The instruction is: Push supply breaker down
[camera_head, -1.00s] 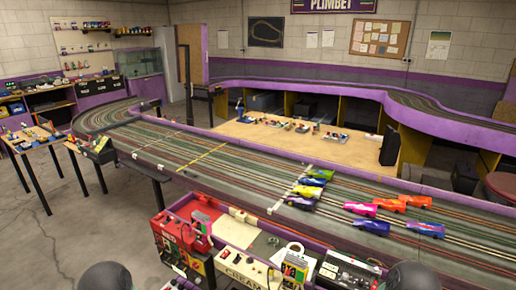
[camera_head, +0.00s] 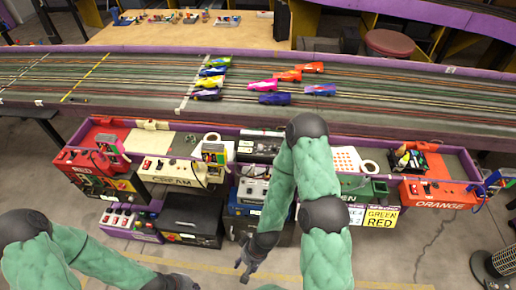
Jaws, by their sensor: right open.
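I cannot single out the supply breaker at this size. Several control boxes with small switches stand along the front of the track: a red box (camera_head: 78,158), a cream box (camera_head: 165,172), a blue-grey box (camera_head: 253,190) and an orange box (camera_head: 437,195). A low purple-edged unit (camera_head: 122,222) with red and white switches sits below the red box. My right gripper (camera_head: 243,271) is open, empty and points downward in front of the boxes, apart from them. My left gripper (camera_head: 172,283) is dark and partly cut off at the bottom edge; its fingers are unclear.
Several toy cars (camera_head: 268,85) sit on the slot track (camera_head: 400,112) behind the boxes. My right arm hides part of the middle and green boxes. Black cabinets (camera_head: 190,222) stand below. A grey fan (camera_head: 495,265) is at bottom right. The floor in front is open.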

